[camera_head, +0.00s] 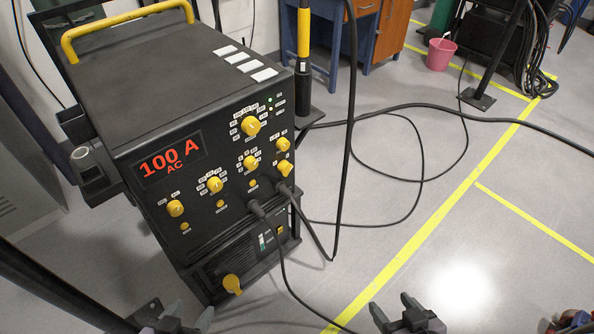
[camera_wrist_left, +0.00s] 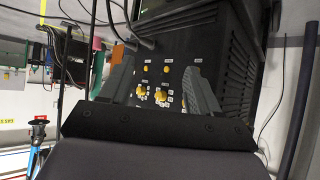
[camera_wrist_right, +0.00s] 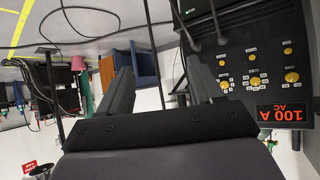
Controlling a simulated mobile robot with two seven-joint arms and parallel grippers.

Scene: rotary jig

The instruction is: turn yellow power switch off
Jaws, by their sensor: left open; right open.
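A black welding machine (camera_head: 165,90) stands at the left of the head view with its lit red display (camera_head: 172,158) reading "100 A AC". A large yellow switch (camera_head: 232,284) sits low on its front, its handle pointing down. I cannot tell for sure whether this is the power switch. Several smaller yellow knobs (camera_head: 250,126) sit on the upper panel. My left gripper (camera_head: 189,312) is open and empty, low in front of the machine. My right gripper (camera_head: 392,307) is open and empty, to the right, apart from the machine. The wrist views also show yellow knobs.
Black cables (camera_head: 335,215) run from the machine's front and loop over the floor on the right. A dark torch with a yellow band (camera_head: 304,35) stands at the machine's right side. A pink bucket (camera_head: 440,54) and a wooden desk (camera_head: 393,22) are farther back. The floor at right is mostly clear.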

